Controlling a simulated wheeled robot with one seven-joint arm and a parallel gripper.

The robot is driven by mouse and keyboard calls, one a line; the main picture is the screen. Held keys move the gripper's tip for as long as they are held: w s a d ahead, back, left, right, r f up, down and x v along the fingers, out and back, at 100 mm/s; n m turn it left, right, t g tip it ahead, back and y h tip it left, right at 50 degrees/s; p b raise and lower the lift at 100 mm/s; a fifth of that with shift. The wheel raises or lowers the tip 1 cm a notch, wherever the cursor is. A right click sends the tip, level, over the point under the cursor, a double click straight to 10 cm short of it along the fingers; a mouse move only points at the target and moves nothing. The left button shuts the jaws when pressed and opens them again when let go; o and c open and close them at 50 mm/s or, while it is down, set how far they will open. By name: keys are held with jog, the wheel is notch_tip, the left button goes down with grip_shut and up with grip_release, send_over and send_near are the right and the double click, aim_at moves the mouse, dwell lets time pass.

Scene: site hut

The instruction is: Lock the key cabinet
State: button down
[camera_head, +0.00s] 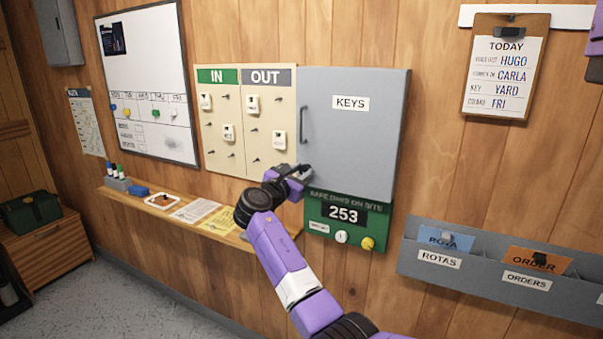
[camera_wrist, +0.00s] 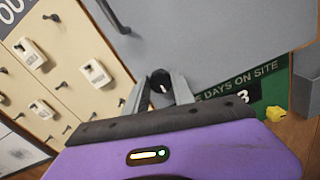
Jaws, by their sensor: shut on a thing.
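The key cabinet (camera_head: 352,140) is a grey box on the wooden wall with a KEYS label and a dark bar handle (camera_head: 303,125) at its left edge. Its door looks closed. My gripper (camera_head: 298,172) is at the door's lower left corner, and its body hides the lock in the head view. In the wrist view, the two fingers of my gripper (camera_wrist: 160,95) are shut around a dark round lock knob (camera_wrist: 160,78) with a small pale mark. The grey door (camera_wrist: 215,35) fills the upper part there.
The IN/OUT key board (camera_head: 247,130) hangs close to the left with several tags on pegs. A green days-on-site sign (camera_head: 320,200) with a yellow knob (camera_head: 367,243) is just below. A narrow shelf (camera_head: 125,195) runs lower left; grey file pockets (camera_head: 470,270) are at right.

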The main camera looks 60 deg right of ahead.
jog(key=shift+f+m, duration=0.1)
jog(key=shift+m, duration=0.2)
jog(key=m+b, duration=0.2)
jog(key=m, duration=0.2)
jog(key=shift+s+f+b, duration=0.1)
jog(key=shift+b, duration=0.2)
jog(key=shift+s+f+m+b, duration=0.1)
jog(key=shift+f+m+b, duration=0.05)
jog(key=shift+m+b, duration=5.6)
jog(key=shift+m+p, duration=0.7)
jog(key=shift+m, duration=0.35)
jog(key=c, duration=1.1)
grip_release()
jog(key=shift+o, duration=0.2)
